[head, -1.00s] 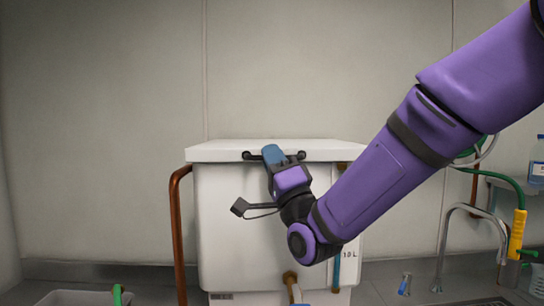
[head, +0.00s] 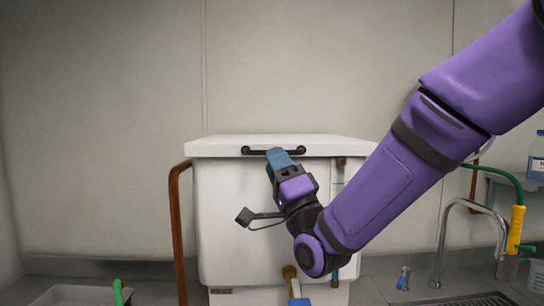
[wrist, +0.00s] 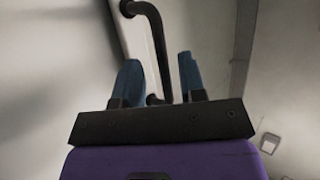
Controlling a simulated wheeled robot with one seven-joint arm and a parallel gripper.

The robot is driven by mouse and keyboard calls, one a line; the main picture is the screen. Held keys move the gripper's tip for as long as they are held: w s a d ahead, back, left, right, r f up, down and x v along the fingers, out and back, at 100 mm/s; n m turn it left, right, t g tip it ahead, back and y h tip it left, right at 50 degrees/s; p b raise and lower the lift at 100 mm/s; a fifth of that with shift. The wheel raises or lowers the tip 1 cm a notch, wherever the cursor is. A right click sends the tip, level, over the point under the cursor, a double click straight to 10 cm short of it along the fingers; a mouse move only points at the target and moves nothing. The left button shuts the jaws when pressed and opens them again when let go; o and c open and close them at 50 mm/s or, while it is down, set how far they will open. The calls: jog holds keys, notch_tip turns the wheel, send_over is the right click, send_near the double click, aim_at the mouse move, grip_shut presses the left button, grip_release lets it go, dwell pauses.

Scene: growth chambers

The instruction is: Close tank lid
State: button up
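The white tank (head: 235,225) stands against the back wall. Its white lid (head: 215,147) lies flat across the top, with no gap visible at the front edge. A black bar handle (head: 250,150) runs along the lid's front edge. My gripper (head: 278,154) is just below and in front of the handle, blue fingers pointing up. In the wrist view the two fingers (wrist: 160,78) are apart with nothing gripped between them. The handle (wrist: 158,35) shows beyond the fingertips; whether a finger touches it I cannot tell.
A copper pipe (head: 175,230) runs down the tank's left side. A brass valve with a blue part (head: 291,274) is below my wrist. A sink tap (head: 443,245) and a yellow-handled hose (head: 516,232) stand at the right. A grey tray (head: 70,297) is at lower left.

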jog(key=v, duration=0.8)
jog(key=shift+f, duration=0.15)
jog(key=d+f+n+g+h, duration=0.1)
jog(key=d+n+g+h, duration=0.3)
jog(key=d+g+h, duration=0.7)
jog(key=s+d+f+n+g+h, duration=0.1)
jog(key=s+d+f+g, duration=0.1)
jog(key=s+d, duration=0.4)
jog(key=s+d+f+n+g+h, duration=0.2)
jog(key=s+d+g, duration=0.2)
jog(key=s, duration=0.9)
jog(key=d, duration=0.3)
jog(key=shift+s, duration=0.2)
